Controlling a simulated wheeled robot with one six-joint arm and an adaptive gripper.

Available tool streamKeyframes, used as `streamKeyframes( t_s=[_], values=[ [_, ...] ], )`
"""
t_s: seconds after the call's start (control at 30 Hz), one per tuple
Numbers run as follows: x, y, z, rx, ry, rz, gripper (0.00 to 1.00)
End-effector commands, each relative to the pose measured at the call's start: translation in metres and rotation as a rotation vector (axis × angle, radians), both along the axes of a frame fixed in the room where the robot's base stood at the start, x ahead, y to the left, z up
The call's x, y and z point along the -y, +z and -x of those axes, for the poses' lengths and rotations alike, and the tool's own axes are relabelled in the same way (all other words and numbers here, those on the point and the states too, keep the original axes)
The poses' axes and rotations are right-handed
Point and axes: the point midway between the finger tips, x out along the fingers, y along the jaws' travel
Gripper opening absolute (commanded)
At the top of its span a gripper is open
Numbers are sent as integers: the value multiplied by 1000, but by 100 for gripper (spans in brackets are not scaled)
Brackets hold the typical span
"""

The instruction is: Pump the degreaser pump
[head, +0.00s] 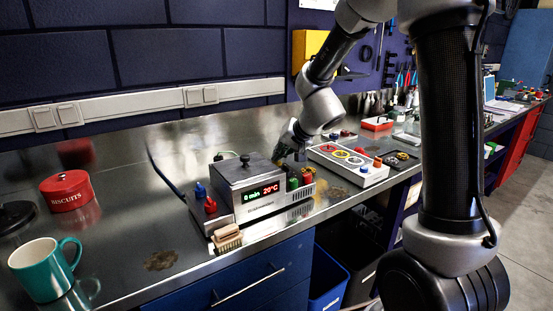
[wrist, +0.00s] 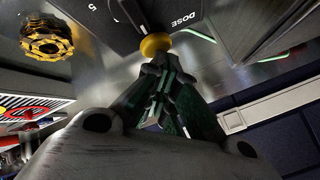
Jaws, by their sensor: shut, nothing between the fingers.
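In the wrist view a round yellow knob (wrist: 155,44) sits beside a dark panel marked DOSE; I take it for the head of the degreaser pump. My gripper (wrist: 165,72) is shut and empty, with its fingertips right at the near side of the knob. Whether they touch it I cannot tell. In the head view my gripper (head: 282,156) points down behind the grey box with the display (head: 263,193). The yellow knob is not clear there, being hidden or too small beside the gripper.
Red and green buttons (head: 300,181) stand on the box's right end. A control panel (head: 347,163) lies to the right. A wooden brush (head: 227,238), a red biscuit tin (head: 67,190) and a teal mug (head: 43,267) are to the left. A gold ring-shaped part (wrist: 47,38) shows in the wrist view.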

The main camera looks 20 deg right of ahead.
Motion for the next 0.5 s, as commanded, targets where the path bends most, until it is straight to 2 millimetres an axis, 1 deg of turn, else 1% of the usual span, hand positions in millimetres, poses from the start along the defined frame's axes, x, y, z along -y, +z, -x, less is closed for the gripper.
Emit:
streamKeyframes(
  t_s=[0.2, 0.5],
  values=[
    [0, -10, 1, -6, 0, 1, 0],
    [0, -12, 2, -10, 1, 2, 0]
  ],
)
